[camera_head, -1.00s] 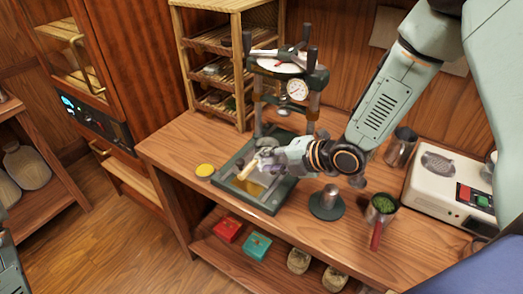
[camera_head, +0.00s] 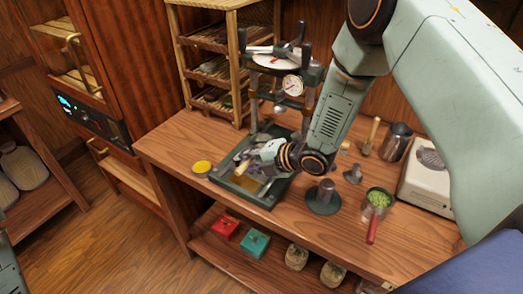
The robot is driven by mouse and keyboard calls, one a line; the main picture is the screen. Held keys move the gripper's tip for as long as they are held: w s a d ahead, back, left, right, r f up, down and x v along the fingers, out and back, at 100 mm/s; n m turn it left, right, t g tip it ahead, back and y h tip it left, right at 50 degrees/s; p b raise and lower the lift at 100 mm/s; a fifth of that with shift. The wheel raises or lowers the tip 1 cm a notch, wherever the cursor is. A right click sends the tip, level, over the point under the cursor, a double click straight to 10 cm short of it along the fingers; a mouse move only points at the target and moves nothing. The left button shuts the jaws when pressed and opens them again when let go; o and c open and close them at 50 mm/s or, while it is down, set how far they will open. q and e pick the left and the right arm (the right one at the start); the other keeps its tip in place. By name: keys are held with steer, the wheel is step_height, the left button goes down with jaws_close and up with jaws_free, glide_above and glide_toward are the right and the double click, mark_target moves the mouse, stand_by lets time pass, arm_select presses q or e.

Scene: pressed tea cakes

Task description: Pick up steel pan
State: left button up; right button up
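The steel pan (camera_head: 378,212) stands on the right part of the wooden bench, with green leaves in it and a red handle pointing toward the front edge. My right gripper (camera_head: 244,160) is well to the left of the pan, above the dark press tray (camera_head: 262,204). A pale, stick-like piece (camera_head: 243,169) shows at its fingertips; I cannot tell whether the fingers are closed on it. My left gripper is not in view; only a bit of my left arm shows at the lower left edge.
A press with a gauge (camera_head: 292,85) stands behind the tray. A yellow disc (camera_head: 202,167) lies left of it. A dark-based steel weight (camera_head: 325,196), a steel cup (camera_head: 396,142) and a white scale (camera_head: 427,185) stand to the right. Red (camera_head: 225,228) and teal (camera_head: 255,243) boxes sit on the lower shelf.

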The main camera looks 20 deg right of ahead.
jaws_close()
steer(key=shift+w, duration=0.15)
